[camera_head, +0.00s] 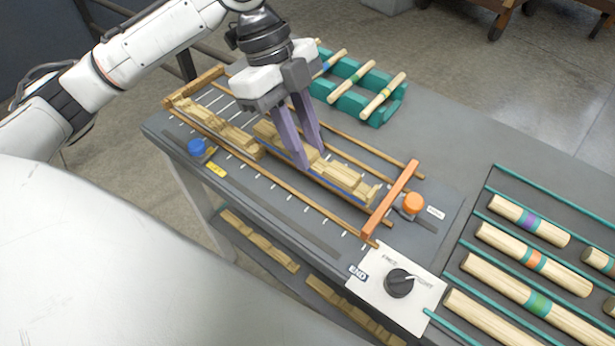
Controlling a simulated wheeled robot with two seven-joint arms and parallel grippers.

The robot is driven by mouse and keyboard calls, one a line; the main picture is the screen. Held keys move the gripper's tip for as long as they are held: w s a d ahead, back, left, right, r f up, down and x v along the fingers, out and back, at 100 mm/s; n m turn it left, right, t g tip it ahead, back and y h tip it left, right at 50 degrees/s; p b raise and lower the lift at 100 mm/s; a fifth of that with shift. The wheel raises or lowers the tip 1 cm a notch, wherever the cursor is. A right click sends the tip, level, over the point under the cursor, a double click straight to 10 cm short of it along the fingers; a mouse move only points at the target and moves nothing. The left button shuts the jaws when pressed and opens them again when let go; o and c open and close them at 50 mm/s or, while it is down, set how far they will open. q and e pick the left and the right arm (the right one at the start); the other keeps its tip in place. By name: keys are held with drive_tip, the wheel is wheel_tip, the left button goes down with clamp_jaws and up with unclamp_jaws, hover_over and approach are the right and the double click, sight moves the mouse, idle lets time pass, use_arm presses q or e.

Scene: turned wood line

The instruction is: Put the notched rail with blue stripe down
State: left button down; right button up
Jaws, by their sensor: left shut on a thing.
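The notched rail with blue stripe (345,178) is a pale wooden bar with notches along its top and a blue line along its near side. My left gripper (311,158) comes down from above with its purple fingers closed across the rail's middle. The rail lies lengthwise between the wooden guide bars of the fixture, its right end close to the orange end bar (390,205). I cannot tell whether its underside touches the bed. Another notched rail (220,124) lies to its left in the same fixture. My right gripper is not in view.
A blue knob (197,147) and an orange knob (413,203) flank the fixture. A dial panel (397,288) sits at the front. A teal rack (365,95) with striped dowels stands behind; thicker striped dowels (515,218) lie at right. More notched pieces (258,240) lie on a lower shelf.

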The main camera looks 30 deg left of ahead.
use_arm(q)
wheel_tip(320, 180, down, 7)
idle(0.4)
drive_tip(key=c, duration=1.5)
unclamp_jaws()
drive_tip(key=shift+c, duration=0.2)
drive_tip(key=v, duration=1.2)
drive_tip(key=shift+r, duration=0.1)
